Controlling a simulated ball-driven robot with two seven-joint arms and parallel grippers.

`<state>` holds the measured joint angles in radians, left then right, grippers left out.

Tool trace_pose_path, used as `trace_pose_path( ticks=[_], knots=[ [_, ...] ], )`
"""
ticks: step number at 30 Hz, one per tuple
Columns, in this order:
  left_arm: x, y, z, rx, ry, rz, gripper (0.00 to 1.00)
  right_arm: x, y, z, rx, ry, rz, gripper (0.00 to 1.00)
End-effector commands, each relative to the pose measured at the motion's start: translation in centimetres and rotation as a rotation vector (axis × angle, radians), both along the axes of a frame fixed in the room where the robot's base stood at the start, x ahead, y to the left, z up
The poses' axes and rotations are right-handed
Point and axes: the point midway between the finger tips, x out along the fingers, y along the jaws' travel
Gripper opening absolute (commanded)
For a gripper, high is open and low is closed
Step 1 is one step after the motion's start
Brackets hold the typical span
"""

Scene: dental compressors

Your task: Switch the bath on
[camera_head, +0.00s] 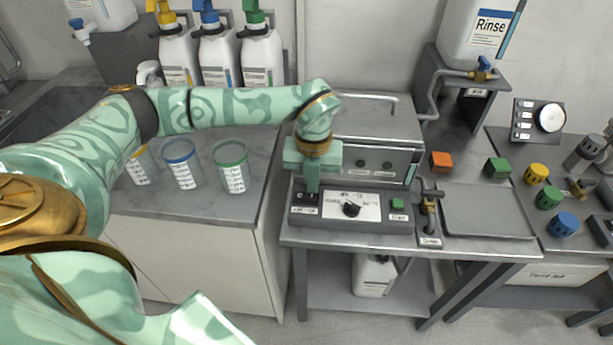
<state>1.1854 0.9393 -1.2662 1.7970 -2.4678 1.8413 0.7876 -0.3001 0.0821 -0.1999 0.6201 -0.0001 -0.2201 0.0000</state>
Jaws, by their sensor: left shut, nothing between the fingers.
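The bath (370,150) is a grey metal box with a lid and a bar handle, standing on a steel table. Its control panel (350,208) in front has a black dial (351,209) on a white plate, a green button (397,203) at the right end and a small dark switch area (304,198) at the left end. My left gripper (312,188) is shut and empty, pointing down at the left end of the panel. It partly hides the switch area, so I cannot tell the switch position or whether the fingers touch it. My right gripper is not in view.
Labelled cups (232,170) stand on the left counter under my left arm, with pump bottles (262,60) behind. A brass valve (429,205) and a tray (487,212) are right of the panel. A Rinse tank (478,35) stands behind; coloured blocks and knobs lie right.

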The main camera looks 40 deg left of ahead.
Motion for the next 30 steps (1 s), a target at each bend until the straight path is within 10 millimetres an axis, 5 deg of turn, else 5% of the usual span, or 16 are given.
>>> trace_pose_path(
  ticks=[30],
  knots=[
    [0.0, 0.0, -1.4, 0.0, 0.0, 0.0, 0.0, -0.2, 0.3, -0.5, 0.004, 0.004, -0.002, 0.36]
  ],
)
